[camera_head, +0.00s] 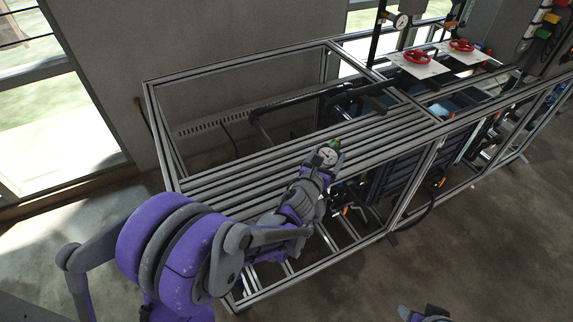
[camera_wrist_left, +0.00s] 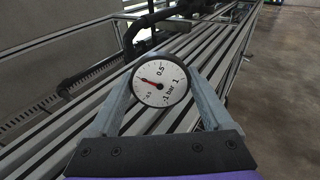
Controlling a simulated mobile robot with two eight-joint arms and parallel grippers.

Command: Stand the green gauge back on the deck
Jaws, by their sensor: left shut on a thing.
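The green gauge (camera_head: 328,153) has a round white dial and a bit of green at its top edge in the head view. In the left wrist view its dial (camera_wrist_left: 160,82) faces the camera, with a red needle and the scale turned at a slant. My left gripper (camera_head: 322,166) is shut on the gauge, one finger on each side of the dial. The gauge is at the slatted deck (camera_head: 235,187), near its front edge; I cannot tell whether it touches the slats. Part of my right arm (camera_head: 425,314) shows at the bottom edge; its fingers are not clear.
The deck lies within an aluminium profile frame (camera_head: 240,63). Black pipes (camera_head: 290,101) run behind it. Two red handwheels (camera_head: 417,56) on white plates and another gauge (camera_head: 401,21) stand at the back right. The slats left of my gripper are bare. Open floor (camera_head: 480,240) lies at the right.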

